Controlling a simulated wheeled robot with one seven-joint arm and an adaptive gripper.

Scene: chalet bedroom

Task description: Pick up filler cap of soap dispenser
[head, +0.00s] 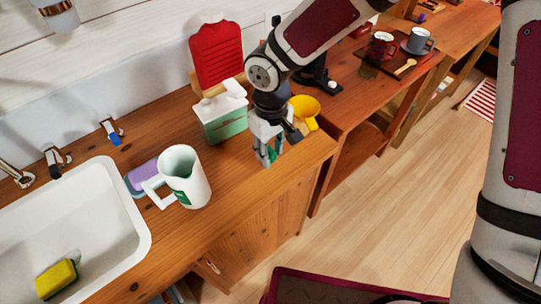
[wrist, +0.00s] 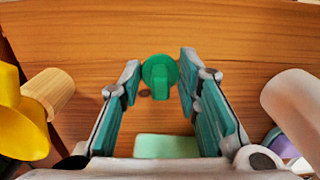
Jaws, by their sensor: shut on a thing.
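The green filler cap (wrist: 160,72), round with a raised grip tab, sits between my fingertips in the wrist view. In the head view a bit of its green (head: 273,154) shows at the fingertips. My gripper (head: 268,160) points down over the wooden counter near its front edge, shut on the cap; it also shows in the wrist view (wrist: 159,75). I cannot tell whether the cap touches the counter. A mint-green container with a white top (head: 223,112), which may be the soap dispenser, stands just left of my gripper. Part of its green shows low in the wrist view (wrist: 166,147).
A white pitcher (head: 186,178) stands to the left, beside a purple item (head: 141,177) and the sink (head: 120,200). Counter between pitcher and gripper is clear.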

